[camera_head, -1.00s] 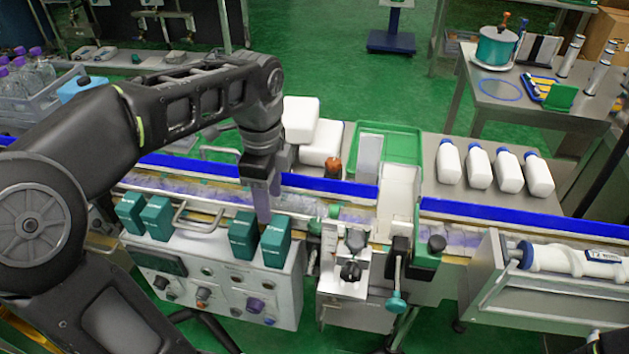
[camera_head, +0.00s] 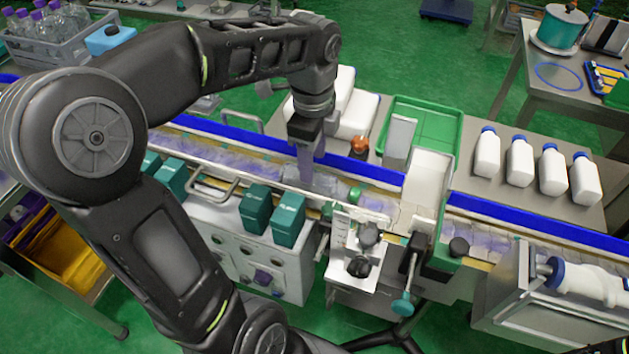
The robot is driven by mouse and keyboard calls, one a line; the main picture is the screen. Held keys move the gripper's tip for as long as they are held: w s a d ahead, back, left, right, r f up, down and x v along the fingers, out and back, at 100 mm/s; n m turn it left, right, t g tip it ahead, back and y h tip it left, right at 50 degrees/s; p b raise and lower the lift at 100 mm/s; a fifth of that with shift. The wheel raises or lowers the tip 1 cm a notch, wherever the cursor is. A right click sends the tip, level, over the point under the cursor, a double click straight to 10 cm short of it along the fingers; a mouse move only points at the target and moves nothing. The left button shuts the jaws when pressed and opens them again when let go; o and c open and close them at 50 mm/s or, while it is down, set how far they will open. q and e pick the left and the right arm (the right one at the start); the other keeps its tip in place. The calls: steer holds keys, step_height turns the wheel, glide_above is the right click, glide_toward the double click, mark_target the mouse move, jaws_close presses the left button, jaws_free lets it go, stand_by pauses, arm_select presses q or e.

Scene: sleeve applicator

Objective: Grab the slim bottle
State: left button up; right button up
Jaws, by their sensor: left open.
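A slim clear bottle (camera_head: 328,184) appears to lie on its side on the conveyor (camera_head: 245,160), with a green cap (camera_head: 354,195) at its right end. It is see-through and hard to make out. My left gripper (camera_head: 306,178) points down over the conveyor at the bottle's left part. It is open, and its fingers are seen nearly edge-on. I cannot tell whether they touch the bottle. My right gripper is not in view.
Blue rails (camera_head: 225,133) edge the conveyor. A white machine block (camera_head: 428,180) stands right of the bottle, with a black-knobbed clamp (camera_head: 362,255) in front. Teal boxes (camera_head: 257,208) stand front left. Several white blue-capped bottles (camera_head: 487,155) stand on the steel table behind.

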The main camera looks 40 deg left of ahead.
mark_target(320, 185)
arm_select(q)
steer(key=shift+d+f, duration=0.15)
steer(key=shift+f, duration=2.5)
jaws_close()
